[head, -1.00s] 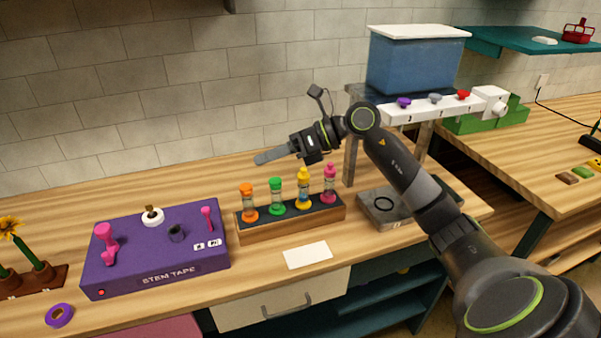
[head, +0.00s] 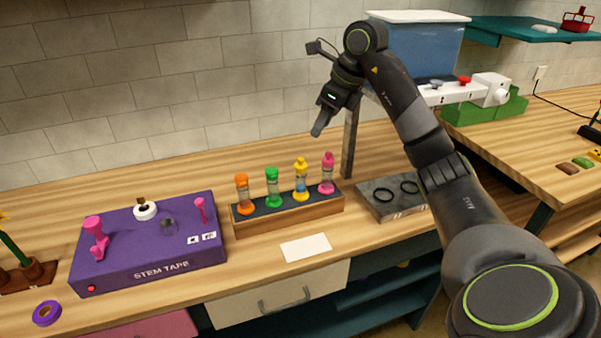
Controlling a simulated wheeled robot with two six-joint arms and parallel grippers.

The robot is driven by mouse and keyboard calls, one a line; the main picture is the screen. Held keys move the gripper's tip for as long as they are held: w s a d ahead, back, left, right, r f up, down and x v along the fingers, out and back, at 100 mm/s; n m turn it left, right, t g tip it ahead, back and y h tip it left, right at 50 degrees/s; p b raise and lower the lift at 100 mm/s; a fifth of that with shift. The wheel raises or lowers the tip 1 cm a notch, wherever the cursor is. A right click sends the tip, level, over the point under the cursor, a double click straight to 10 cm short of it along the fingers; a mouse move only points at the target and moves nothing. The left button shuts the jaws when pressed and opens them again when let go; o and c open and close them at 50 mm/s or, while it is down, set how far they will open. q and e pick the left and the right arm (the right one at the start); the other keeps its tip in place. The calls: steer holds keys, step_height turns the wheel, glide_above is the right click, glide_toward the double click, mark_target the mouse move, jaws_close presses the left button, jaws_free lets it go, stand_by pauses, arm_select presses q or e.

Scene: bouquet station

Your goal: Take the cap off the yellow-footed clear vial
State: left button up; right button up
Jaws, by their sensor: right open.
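The yellow-footed vial (head: 301,183) stands upright in a dark-topped wooden rack (head: 288,217), third from the left. Its yellow cap (head: 301,164) is on, and the lower part of its clear body looks bluish. My right gripper (head: 317,132) is above and slightly behind the rack, fingers pointing down, apart from every vial. It holds nothing that I can see; the gap between its fingers is hard to make out. My left gripper is not in view.
Orange (head: 243,195), green (head: 273,187) and pink (head: 327,173) capped vials share the rack. A purple stem tape box (head: 150,262) is left, a grey block with black rings (head: 392,205) right. A white card (head: 306,248) lies in front.

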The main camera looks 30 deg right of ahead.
steer(key=b, duration=0.3)
glide_toward(301, 158)
step_height(301, 158, down, 3)
steer(key=shift+w+a+f+b, duration=0.4)
steer(key=shift+a+f+b, duration=0.05)
steer(key=shift+f+b, duration=0.3)
steer(key=x, duration=0.1)
steer(key=p+x, duration=0.1)
steer(key=x, duration=0.1)
steer(key=shift+w, duration=0.4)
steer(key=shift+w+a+f, duration=0.1)
steer(key=shift+w+f, duration=0.05)
steer(key=shift+f, duration=0.2)
jaws_close()
